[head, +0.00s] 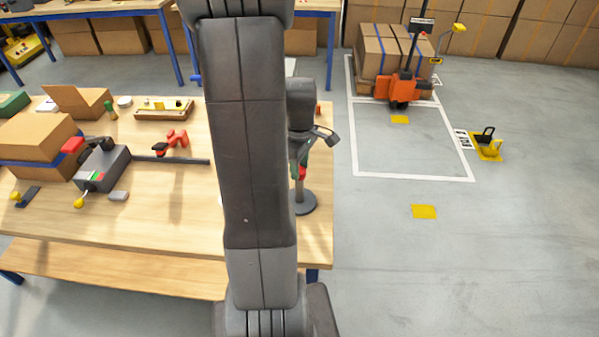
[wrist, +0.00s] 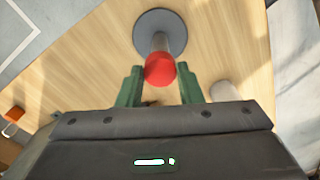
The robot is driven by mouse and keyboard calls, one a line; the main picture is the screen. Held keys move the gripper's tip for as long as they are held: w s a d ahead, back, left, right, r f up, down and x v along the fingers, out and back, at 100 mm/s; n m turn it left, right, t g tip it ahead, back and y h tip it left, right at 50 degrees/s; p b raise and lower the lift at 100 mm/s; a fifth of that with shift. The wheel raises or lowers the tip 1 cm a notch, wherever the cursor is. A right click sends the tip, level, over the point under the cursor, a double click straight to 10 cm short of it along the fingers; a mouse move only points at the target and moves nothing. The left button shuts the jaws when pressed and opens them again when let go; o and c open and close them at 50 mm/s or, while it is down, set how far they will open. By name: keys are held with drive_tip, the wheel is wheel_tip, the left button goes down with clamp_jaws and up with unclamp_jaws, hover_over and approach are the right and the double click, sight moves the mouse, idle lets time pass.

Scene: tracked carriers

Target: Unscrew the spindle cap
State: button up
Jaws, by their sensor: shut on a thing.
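The red spindle cap (wrist: 159,69) is between the green fingers of my gripper (wrist: 160,76) in the wrist view. My gripper is shut on it. The grey spindle (wrist: 160,42) rises from a round grey base (wrist: 148,22) in line with the cap. In the head view the base (head: 304,205) stands near the table's right edge, and a bit of the red cap (head: 302,173) shows above it, below my gripper (head: 300,160). My arm hides part of this area. I cannot tell whether the cap is still threaded on the spindle.
The wooden table (head: 180,225) holds a cardboard box (head: 35,138), a grey device (head: 102,168) with a yellow-knobbed lever, a red clamp-like tool (head: 172,143) and a wooden tray (head: 163,113) to the left. An orange carrier (head: 398,88) with boxes stands on the floor beyond.

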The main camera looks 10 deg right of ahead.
drive_tip(key=n, duration=0.4)
drive_tip(key=shift+n, duration=1.2)
drive_tip(key=shift+n, duration=0.9)
drive_tip(key=n, duration=0.7)
drive_tip(key=shift+n, duration=0.4)
drive_tip(key=o, duration=0.9)
